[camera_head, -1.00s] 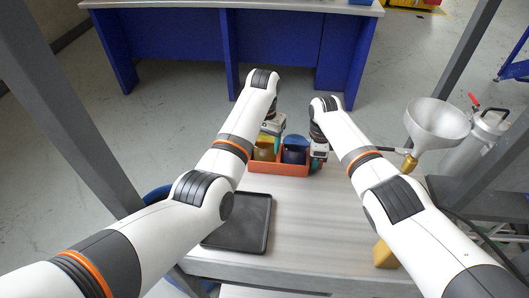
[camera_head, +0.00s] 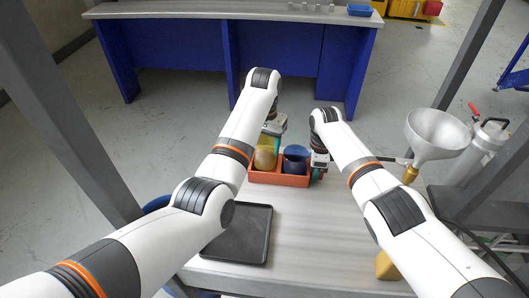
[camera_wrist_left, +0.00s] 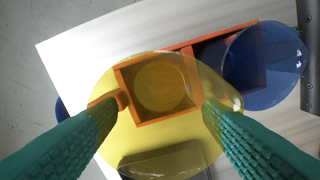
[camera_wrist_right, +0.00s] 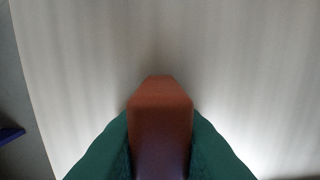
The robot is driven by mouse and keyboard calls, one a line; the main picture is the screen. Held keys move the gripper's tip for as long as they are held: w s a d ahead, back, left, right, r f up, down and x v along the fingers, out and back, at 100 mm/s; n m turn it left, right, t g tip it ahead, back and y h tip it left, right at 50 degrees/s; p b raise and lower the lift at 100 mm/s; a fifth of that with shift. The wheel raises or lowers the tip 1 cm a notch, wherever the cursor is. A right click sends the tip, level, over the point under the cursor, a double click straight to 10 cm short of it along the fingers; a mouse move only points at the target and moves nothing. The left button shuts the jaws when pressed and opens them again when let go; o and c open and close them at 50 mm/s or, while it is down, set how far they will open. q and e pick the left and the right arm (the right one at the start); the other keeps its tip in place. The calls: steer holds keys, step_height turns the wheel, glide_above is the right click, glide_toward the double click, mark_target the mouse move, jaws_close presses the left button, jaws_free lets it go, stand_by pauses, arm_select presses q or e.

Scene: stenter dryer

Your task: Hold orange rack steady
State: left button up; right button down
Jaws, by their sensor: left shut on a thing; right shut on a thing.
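The orange rack (camera_head: 281,180) stands on the pale table, with its compartments side by side. My left gripper (camera_wrist_left: 157,122) is shut on a translucent yellow cup (camera_head: 264,158) at the rack's left compartment. In the left wrist view the orange compartment walls (camera_wrist_left: 160,122) show through the yellow cup (camera_wrist_left: 228,98); I cannot tell how deep the cup sits. A dark blue cup (camera_head: 295,158) stands in the right compartment. My right gripper (camera_head: 318,172) is at the rack's right end. In the right wrist view its green fingers (camera_wrist_right: 160,145) are shut on the orange rack wall (camera_wrist_right: 160,105).
A black tray (camera_head: 240,236) lies on the table at the near left. A yellow block (camera_head: 386,266) lies near the front right. A metal funnel (camera_head: 436,132) stands to the right beside a metal canister (camera_head: 484,140). The table middle is clear.

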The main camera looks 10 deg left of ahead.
arm_select(q)
step_height(320, 180, up, 6)
stand_by(0.4)
arm_select(e)
steer(key=c, duration=1.2)
jaws_free()
